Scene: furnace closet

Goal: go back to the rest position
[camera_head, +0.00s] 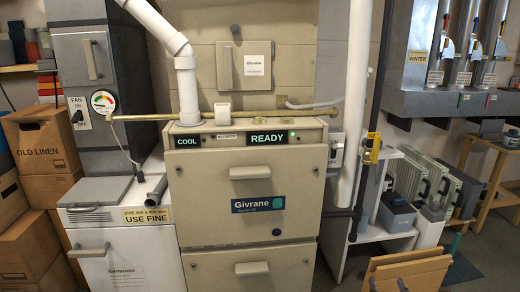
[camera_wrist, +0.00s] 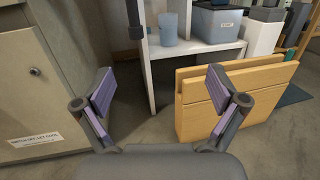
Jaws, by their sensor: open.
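My gripper (camera_wrist: 162,90) shows in the wrist view with its two fingers spread wide apart. Nothing is between the fingers; bare grey floor and a white shelf side show through the gap. The right finger overlaps a light wooden holder (camera_wrist: 262,82) in the picture; I cannot tell the distance between them. The wooden holder (camera_head: 408,270) also shows at the bottom of the head view. Small dark shapes stand in front of it there, and I cannot tell whether they are my fingertips.
The furnace (camera_head: 250,180) fills the middle, reading COOL and READY. A white cabinet (camera_head: 125,245) and cardboard boxes (camera_head: 40,142) stand left. A white shelf (camera_wrist: 200,50) holds a blue-grey cup (camera_wrist: 168,30) and bin (camera_wrist: 217,22). Some floor (camera_wrist: 140,135) is clear.

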